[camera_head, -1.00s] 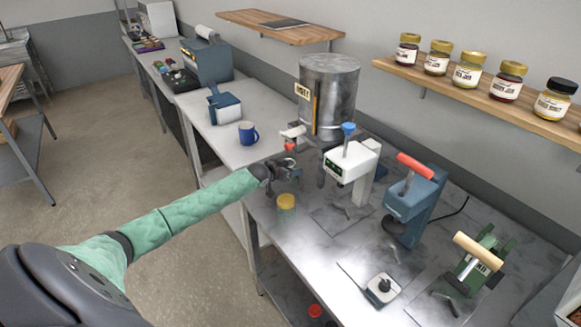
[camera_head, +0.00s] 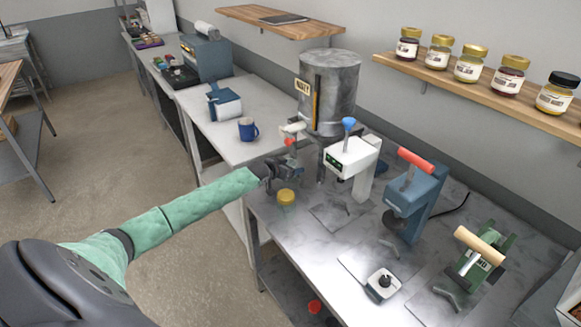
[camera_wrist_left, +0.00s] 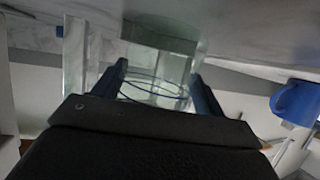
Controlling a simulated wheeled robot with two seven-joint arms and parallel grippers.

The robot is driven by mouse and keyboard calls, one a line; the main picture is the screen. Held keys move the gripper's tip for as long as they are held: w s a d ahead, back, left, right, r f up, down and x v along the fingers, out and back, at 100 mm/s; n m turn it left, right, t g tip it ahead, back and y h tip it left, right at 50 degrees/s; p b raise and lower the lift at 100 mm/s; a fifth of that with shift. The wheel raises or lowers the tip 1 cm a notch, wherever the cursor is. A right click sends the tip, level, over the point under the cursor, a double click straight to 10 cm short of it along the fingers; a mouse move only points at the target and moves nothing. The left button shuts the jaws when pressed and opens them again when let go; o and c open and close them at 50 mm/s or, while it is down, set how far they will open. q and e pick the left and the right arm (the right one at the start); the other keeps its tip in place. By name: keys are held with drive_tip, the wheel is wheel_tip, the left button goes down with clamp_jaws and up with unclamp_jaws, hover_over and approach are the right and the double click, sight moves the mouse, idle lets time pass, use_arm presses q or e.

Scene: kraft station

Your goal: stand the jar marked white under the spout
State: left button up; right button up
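My left gripper (camera_head: 290,168) is at the far left end of the metal bench, just below the spout (camera_head: 290,142) of the grey tank. In the left wrist view, its two dark blue fingers lie against both sides of a clear glass jar (camera_wrist_left: 155,72), which appears held between them. My right gripper is not in view.
The tank (camera_head: 330,90) stands behind the gripper. A white press (camera_head: 352,165), a blue press (camera_head: 415,200) and a green press (camera_head: 482,262) line the bench to the right. A blue mug (camera_head: 248,129) stands on the pale counter. Several lidded jars sit on the wall shelf.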

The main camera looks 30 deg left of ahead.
use_arm(q)
drive_tip(key=shift+o, duration=0.5)
drive_tip(key=shift+r+p, duration=0.3)
drive_tip(key=shift+r, duration=0.25)
drive_tip(key=shift+s+r, duration=0.1)
drive_tip(key=shift+s+a, duration=0.1)
drive_tip(key=shift+s, duration=0.25)
drive_tip(key=shift+b+v, duration=0.65)
drive_tip(key=shift+v, duration=0.25)
drive_tip(key=b+v, duration=0.1)
drive_tip(key=v, duration=0.2)
drive_tip(key=shift+s, duration=0.15)
drive_tip(key=b+v, duration=0.2)
drive_tip(key=v, duration=0.4)
drive_tip(key=shift+r, duration=0.15)
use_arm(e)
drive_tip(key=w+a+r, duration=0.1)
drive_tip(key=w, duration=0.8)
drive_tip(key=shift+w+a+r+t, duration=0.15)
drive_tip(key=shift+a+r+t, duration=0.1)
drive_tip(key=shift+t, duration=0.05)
